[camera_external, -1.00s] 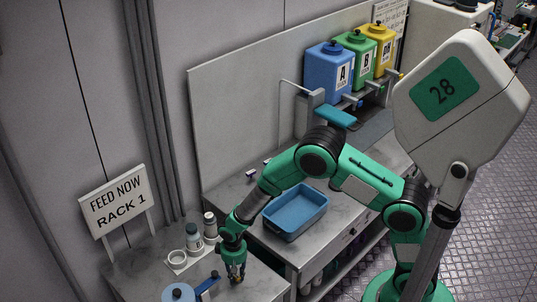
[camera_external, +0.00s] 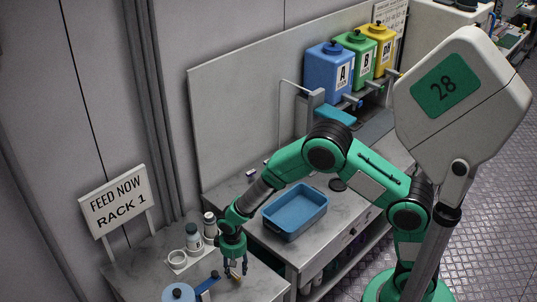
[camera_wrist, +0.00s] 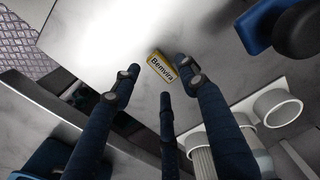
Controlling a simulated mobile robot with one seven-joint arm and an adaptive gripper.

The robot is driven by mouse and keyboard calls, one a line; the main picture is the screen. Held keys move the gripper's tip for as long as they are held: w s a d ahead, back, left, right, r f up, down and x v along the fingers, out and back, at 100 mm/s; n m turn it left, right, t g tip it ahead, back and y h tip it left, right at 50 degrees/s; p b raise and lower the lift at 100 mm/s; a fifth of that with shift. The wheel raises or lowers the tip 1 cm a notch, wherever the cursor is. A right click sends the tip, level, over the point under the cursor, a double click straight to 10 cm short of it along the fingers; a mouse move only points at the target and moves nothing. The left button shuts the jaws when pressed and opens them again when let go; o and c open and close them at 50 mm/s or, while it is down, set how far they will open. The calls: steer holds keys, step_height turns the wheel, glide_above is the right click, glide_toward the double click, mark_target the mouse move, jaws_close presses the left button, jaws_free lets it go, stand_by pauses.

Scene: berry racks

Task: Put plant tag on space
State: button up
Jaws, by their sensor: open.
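The plant tag (camera_wrist: 160,67) is a small yellow piece with a pale label reading "Benvira"; it lies on the grey worktop in the wrist view. In the external view the tag (camera_external: 236,276) shows as a small yellow spot just below my fingers. My gripper (camera_external: 235,267) points down above it, its three fingers apart. In the wrist view my gripper (camera_wrist: 156,78) is open and empty, with the tag beyond the fingertips, between the middle and right fingers. No marked space for the tag can be made out.
A white holder with an empty ring (camera_external: 176,256) and white bottles (camera_external: 194,238) stands left of my gripper. A blue round-lidded item (camera_external: 178,292) is at the front left. A blue tray (camera_external: 296,211) sits right, on the adjoining bench. Worktop right of the tag is clear.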

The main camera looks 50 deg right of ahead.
step_height(320, 180, up, 8)
steer(key=shift+p, duration=0.45)
stand_by(0.7)
step_height(320, 180, up, 11)
steer(key=t, duration=0.1)
glide_above(237, 270)
steer(key=d, duration=0.5)
steer(key=s+d+r+t, duration=0.1)
steer(key=s+d+r, duration=0.25)
steer(key=r, duration=0.35)
steer(key=s+d+r, duration=0.3)
steer(key=d+r, duration=0.1)
steer(key=r, duration=0.3)
steer(key=s+d+r+t, duration=0.1)
steer(key=s+d+r, duration=0.2)
steer(key=s, duration=0.4)
steer(key=s+d+r+t, duration=0.1)
steer(key=s+d+r, duration=0.3)
steer(key=s, duration=0.4)
steer(key=s+d+r+t, duration=0.1)
steer(key=s+d+r, duration=0.3)
steer(key=s, duration=0.4)
steer(key=shift+d+r+t, duration=0.2)
steer(key=shift+r+t, duration=0.1)
steer(key=shift+r, duration=0.3)
steer(key=shift+f, duration=0.1)
